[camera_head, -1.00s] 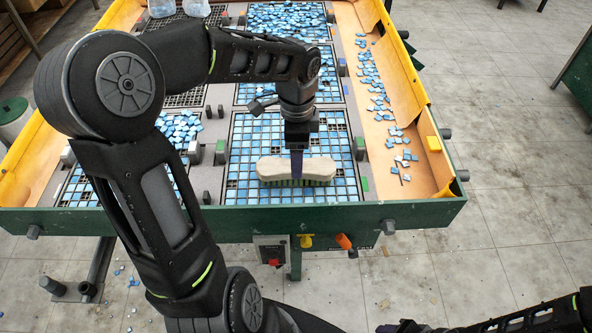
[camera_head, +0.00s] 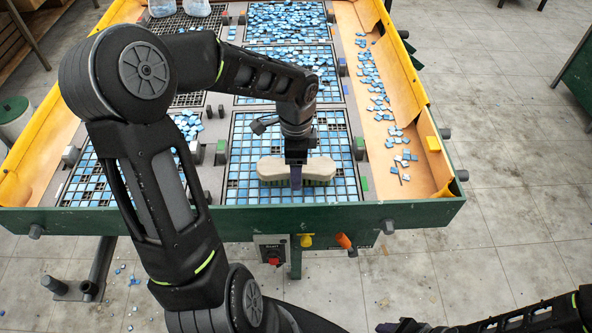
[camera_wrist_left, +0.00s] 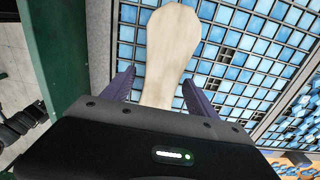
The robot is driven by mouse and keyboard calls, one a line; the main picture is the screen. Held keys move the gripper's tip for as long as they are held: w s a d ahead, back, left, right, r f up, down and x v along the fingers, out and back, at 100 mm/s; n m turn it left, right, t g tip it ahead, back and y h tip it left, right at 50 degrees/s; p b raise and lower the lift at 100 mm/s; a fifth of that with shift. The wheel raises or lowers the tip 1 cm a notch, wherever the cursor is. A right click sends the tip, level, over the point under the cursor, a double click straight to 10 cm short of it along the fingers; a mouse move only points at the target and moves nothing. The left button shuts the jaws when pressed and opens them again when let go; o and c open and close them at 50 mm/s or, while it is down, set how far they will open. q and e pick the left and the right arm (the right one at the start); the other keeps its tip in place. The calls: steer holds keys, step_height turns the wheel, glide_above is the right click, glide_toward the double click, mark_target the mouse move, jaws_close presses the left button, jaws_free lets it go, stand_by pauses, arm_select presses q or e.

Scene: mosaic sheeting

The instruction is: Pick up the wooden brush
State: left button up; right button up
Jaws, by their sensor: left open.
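The wooden brush (camera_head: 270,168) is pale, with dark bristles underneath. It lies across the front of the near middle grid of blue tiles (camera_head: 244,130). My left gripper (camera_head: 296,180) is open and lowered over the middle of the brush. In the left wrist view the brush (camera_wrist_left: 172,50) runs between the two purple fingers of the left gripper (camera_wrist_left: 163,88), with small gaps visible on both sides. The fingertips' height against the brush is hard to tell. My right gripper (camera_head: 392,327) is only partly visible at the bottom edge, away from the table.
The table has a green front rail (camera_head: 330,217) and a raised yellow side wall (camera_head: 410,70). Loose tiles lie in the orange side tray (camera_head: 362,50). Dark blocks (camera_head: 221,152) stand between the grids. Red, yellow and orange controls hang below the rail.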

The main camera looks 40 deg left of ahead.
arm_select(q)
steer(key=shift+c, duration=0.4)
jaws_close()
